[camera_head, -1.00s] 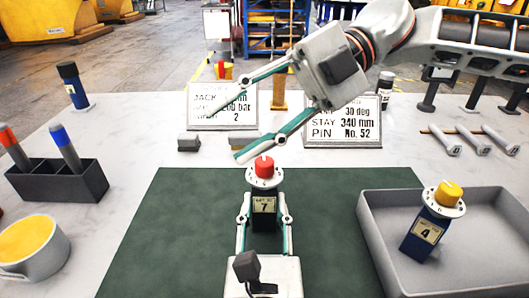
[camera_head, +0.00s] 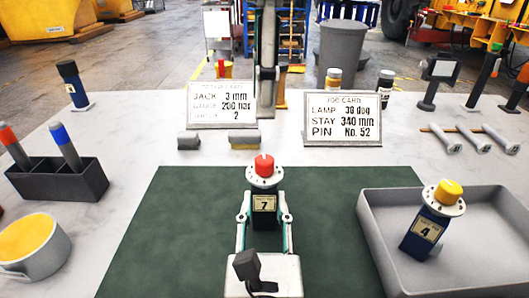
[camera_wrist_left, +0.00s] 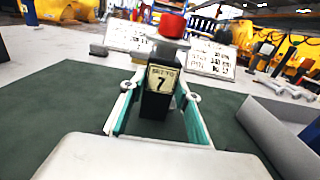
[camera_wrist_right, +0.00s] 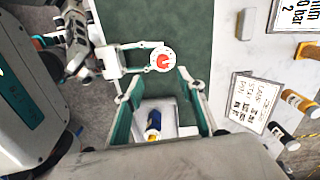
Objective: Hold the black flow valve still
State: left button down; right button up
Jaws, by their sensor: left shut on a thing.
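The black flow valve (camera_head: 264,207) stands upright on the green mat (camera_head: 180,225), with a red knob, a pale dial and a tag marked 7. My left gripper (camera_head: 265,217) is shut on its body, one finger on each side. In the left wrist view the valve (camera_wrist_left: 158,98) sits upright between the fingers. My right gripper (camera_wrist_right: 158,78) is open and empty, apart from the valve. The valve's red knob and dial (camera_wrist_right: 162,60) show beyond its fingers in the right wrist view. Part of my right arm hangs at the top middle of the head view.
A grey tray (camera_head: 375,235) at right holds a blue valve (camera_head: 425,235) with a yellow knob, tagged 4. Two cards (camera_head: 222,103) (camera_head: 343,118) and grey blocks stand behind the mat. A dark holder (camera_head: 60,183) and a yellow-topped cup (camera_head: 35,245) are at left.

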aim_at(264, 159)
notch_tip(264, 159, down, 12)
jog(key=shift+w+d+r, duration=0.1)
jog(key=shift+r, duration=0.15)
dwell(0.4)
jog(key=shift+c, duration=0.4)
grip_shut()
